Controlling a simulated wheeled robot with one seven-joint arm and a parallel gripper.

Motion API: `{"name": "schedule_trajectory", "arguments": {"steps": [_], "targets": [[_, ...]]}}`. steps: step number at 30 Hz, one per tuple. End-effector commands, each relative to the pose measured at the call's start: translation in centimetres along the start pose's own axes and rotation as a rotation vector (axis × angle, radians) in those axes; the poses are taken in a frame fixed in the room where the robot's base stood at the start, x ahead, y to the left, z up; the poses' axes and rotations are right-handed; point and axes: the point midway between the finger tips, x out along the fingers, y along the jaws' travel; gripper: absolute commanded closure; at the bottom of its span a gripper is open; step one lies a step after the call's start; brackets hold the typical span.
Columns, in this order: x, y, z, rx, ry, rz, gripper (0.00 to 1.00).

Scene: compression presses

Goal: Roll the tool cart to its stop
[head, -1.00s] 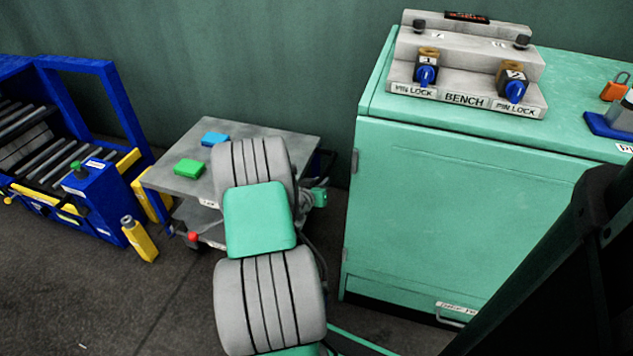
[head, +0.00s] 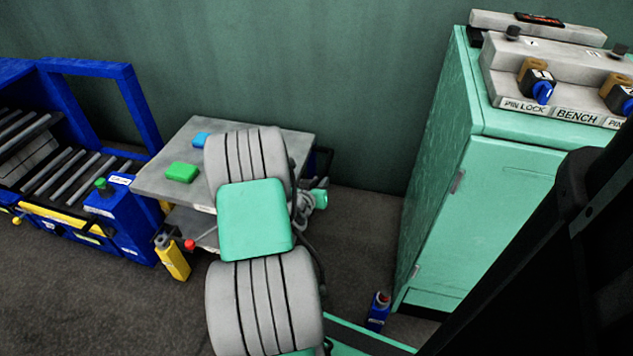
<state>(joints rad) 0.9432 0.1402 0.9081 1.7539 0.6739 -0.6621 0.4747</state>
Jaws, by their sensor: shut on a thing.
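The tool cart (head: 284,148) is a grey-topped cart with a lower shelf, in the middle left of the head view, beside the blue roller frame. A green block (head: 182,172) and a blue block (head: 200,139) lie on its top. My arm reaches over the cart and covers its right front part. My gripper (head: 312,203) shows only in part, at the cart's right side past my arm links. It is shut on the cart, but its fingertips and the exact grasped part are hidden.
The blue roller frame (head: 124,72) stands close at the cart's left. Floor between cart and cabinet is clear.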

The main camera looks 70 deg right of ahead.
Motion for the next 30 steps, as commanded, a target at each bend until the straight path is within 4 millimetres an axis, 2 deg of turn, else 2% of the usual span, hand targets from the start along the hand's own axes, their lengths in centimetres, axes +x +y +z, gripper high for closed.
{"name": "schedule_trajectory", "arguments": {"steps": [14,15,21,30], "targets": [[-0.23,-1.06,-0.32,0.0,0.008,-0.018,1.0],[-0.24,-1.09,-0.33,0.0,0.008,-0.018,0.77],[-0.2,-0.85,-0.29,0.0,0.007,-0.014,0.61],[-0.41,-0.52,-0.22,-0.001,0.004,-0.008,0.59]]}}
